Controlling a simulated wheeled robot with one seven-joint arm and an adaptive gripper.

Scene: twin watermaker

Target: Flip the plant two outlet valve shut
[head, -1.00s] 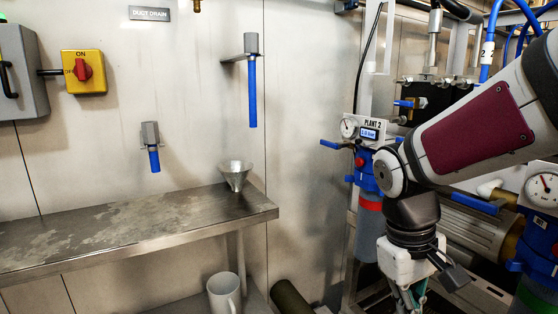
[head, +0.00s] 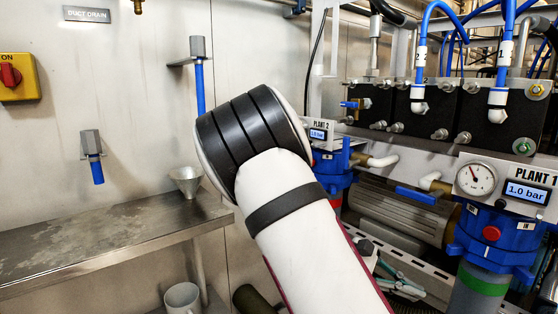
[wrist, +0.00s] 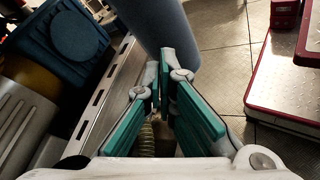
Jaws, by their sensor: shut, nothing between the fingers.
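The plant 2 unit (head: 322,136) stands behind my arm in the head view, with a small display reading about 1.0 bar and a blue filter head (head: 332,165). My arm hides its left side, including the blue lever that stuck out there earlier, so I cannot tell how that lever sits now. My gripper (head: 402,284) is low, right of my forearm and below the plant units, partly hidden. In the wrist view my gripper (wrist: 161,75) has its teal fingers together and empty, near a blue-grey cylinder (wrist: 160,25).
Plant 1 (head: 505,190) stands right, with a gauge, a display reading 1.0 bar and a blue lever (head: 415,195) at its left. A steel bench (head: 100,235) with a funnel (head: 186,180) is left. A slotted metal rail (wrist: 105,95) runs beside my fingers.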

